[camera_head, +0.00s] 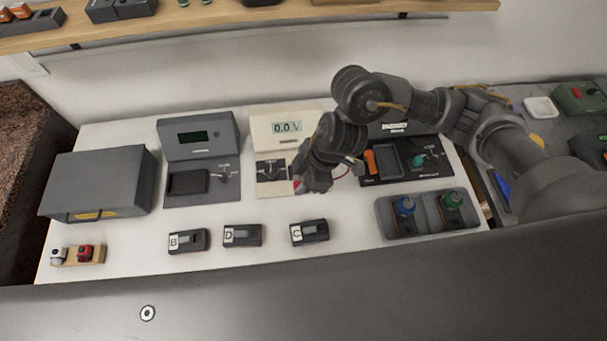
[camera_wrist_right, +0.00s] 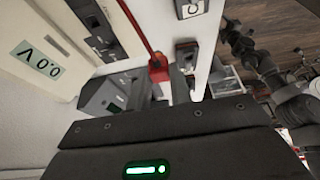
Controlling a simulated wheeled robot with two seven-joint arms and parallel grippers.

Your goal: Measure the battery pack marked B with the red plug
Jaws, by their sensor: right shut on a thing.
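Battery pack B (camera_head: 188,241) lies on the white table, left of pack D (camera_head: 242,235) and pack C (camera_head: 309,231). The cream meter (camera_head: 287,116) stands behind them, and its display reads 0.0 V; it also shows in the wrist view (camera_wrist_right: 42,66). My right gripper (camera_head: 299,186) is over the table by the right edge of the meter's lower panel. It is shut on the red plug (camera_wrist_right: 158,69), whose red cable runs upward in the wrist view. In the head view the gripper mostly hides the plug. My left gripper is not in view.
A grey box (camera_head: 98,185) and a grey device with a dark screen (camera_head: 198,138) stand left. A wooden block (camera_head: 98,255) holds a red and a white piece. A grey tray (camera_head: 427,228) with blue-topped and green-topped items is right. The front middle is clear.

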